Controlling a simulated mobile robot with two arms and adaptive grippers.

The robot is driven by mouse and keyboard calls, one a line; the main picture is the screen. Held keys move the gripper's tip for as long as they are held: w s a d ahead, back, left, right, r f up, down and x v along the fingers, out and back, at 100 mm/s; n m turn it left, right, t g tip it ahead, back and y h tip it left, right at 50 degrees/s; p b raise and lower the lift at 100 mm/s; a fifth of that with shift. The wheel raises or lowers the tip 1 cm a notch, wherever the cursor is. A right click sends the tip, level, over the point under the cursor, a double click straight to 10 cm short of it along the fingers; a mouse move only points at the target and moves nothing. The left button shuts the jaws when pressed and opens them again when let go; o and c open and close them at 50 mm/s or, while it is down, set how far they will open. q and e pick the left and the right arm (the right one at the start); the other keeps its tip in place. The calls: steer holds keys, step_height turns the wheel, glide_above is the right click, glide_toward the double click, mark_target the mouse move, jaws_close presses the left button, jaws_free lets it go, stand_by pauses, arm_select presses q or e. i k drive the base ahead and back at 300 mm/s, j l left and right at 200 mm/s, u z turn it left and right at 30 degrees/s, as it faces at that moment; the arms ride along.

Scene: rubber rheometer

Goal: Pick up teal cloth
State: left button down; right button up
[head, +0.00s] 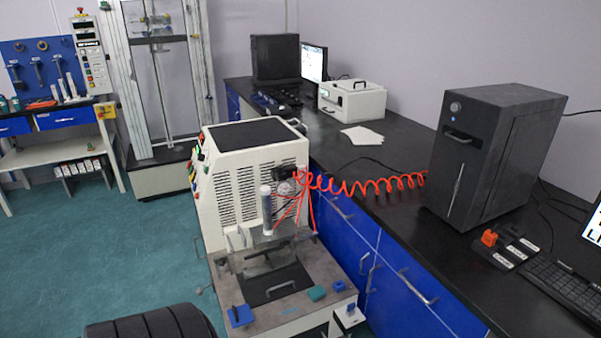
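A small teal folded piece, which looks like the teal cloth (316,293), lies on the front ledge of the rheometer (255,165), right of the dark plate with a handle (280,288). A small blue block (338,286) sits just right of it. A blue item (241,315) lies at the ledge's left front. Neither of my grippers is in view, and nothing touches the cloth.
A black counter with blue drawers (412,290) runs along the right. It holds a black tower (492,155), a keyboard (560,285) and a white box (352,101). An orange coiled hose (375,186) spans from rheometer to counter. The green floor (100,255) at left is open.

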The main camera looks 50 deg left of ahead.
mark_target(317, 293)
steer(key=u, duration=1.6)
steer(key=i+z, duration=0.1)
